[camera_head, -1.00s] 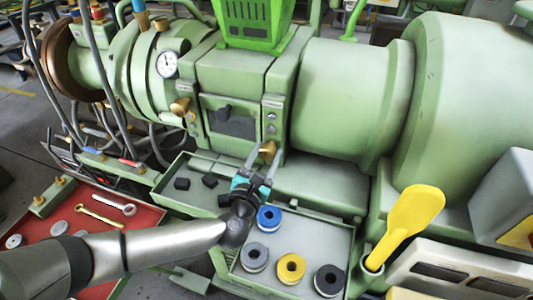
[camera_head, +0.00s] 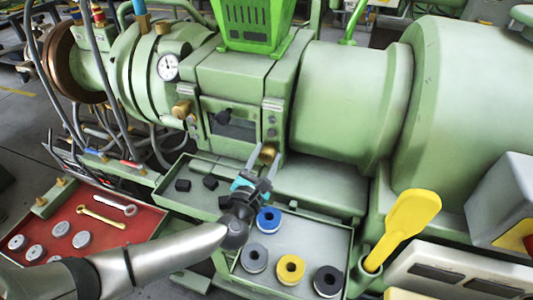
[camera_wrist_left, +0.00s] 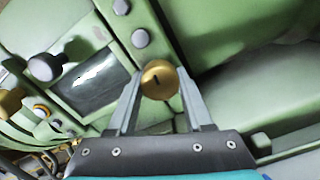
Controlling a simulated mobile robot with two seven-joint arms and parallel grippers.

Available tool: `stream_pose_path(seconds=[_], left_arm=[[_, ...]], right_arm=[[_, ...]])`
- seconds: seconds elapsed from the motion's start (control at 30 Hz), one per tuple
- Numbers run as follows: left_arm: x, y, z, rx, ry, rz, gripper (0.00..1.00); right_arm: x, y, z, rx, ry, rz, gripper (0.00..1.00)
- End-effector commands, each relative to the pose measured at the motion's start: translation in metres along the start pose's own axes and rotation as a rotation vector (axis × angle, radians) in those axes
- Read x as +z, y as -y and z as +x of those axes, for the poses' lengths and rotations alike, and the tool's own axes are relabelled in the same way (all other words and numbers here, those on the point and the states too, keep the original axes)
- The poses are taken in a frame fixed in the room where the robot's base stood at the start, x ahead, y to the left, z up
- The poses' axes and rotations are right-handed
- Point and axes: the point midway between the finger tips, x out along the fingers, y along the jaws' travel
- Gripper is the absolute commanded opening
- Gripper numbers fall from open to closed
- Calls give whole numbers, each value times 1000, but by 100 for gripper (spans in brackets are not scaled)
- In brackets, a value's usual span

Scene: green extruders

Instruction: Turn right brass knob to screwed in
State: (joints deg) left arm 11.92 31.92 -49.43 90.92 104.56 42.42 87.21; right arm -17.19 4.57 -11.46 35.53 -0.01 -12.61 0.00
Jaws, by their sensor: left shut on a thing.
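The right brass knob (camera_head: 267,153) sits low on the right side of the green extruder's front panel. In the left wrist view the knob (camera_wrist_left: 159,79) is round, with a short dark mark on its face. My left gripper (camera_head: 266,160) reaches it from below, with one finger on each side. In the left wrist view my left gripper (camera_wrist_left: 158,98) is shut on the knob, and the fingers frame it closely. Another brass knob (camera_head: 181,109) is on the left side of the panel. My right gripper is not in view.
Below the panel, a green tray (camera_head: 344,232) holds blue, grey, yellow and black spools. A yellow scoop (camera_head: 408,217) stands at its right. A red tray (camera_head: 103,241) with wrenches and discs is at the left. A dark knob (camera_wrist_left: 45,67) is on the panel's window.

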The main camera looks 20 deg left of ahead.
Motion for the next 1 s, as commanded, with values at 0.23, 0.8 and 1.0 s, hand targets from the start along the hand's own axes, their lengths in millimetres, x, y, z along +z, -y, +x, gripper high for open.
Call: stream_pose_path(seconds=[0.23,0.8,1.0], left_arm=[[1,-1,-1,0,-6,212,0],[1,-2,0,-2,-4,757,0],[2,-2,0,-3,-3,948,0]], right_arm=[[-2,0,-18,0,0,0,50],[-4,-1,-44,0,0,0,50],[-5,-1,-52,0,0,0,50]])
